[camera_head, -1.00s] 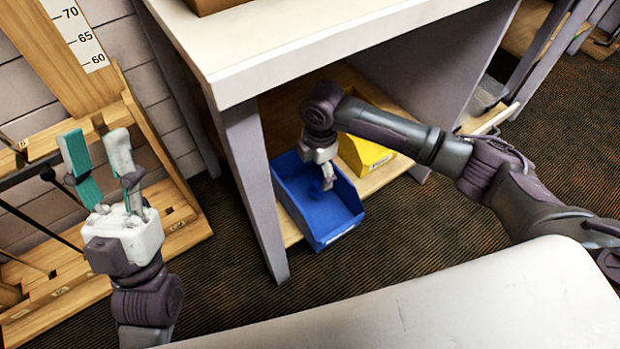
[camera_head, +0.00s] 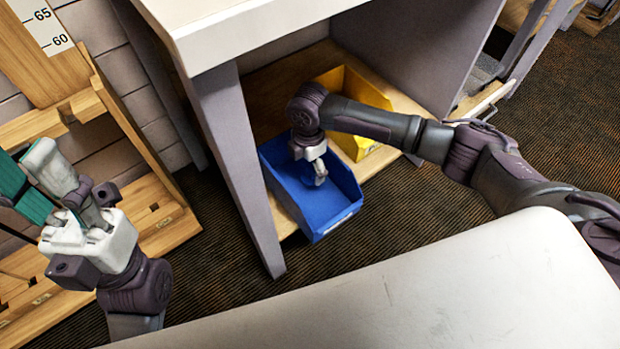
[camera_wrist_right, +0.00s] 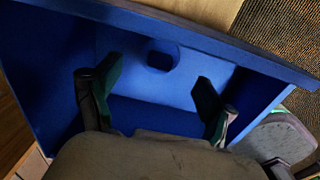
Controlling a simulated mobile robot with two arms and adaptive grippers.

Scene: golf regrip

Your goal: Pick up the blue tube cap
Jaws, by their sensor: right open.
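The blue tube cap (camera_wrist_right: 162,55) is a small dark blue round piece inside the blue bin (camera_head: 330,217), whose walls also show in the right wrist view (camera_wrist_right: 215,40). My right gripper (camera_head: 318,170) reaches down into this bin. In the right wrist view, its two green-padded fingers (camera_wrist_right: 157,78) are spread, and the cap appears between and just beyond their tips, not gripped. In the head view the cap cannot be made out. My left gripper (camera_head: 28,165) is at the far left, fingers apart and empty, well away from the bin.
The blue bin sits on a low wooden shelf (camera_head: 264,98) under a white-topped table (camera_head: 230,32), beside a yellow bin (camera_head: 362,92). The table leg (camera_head: 240,165) stands close left of the blue bin. A wooden rack (camera_head: 165,215) is at the left.

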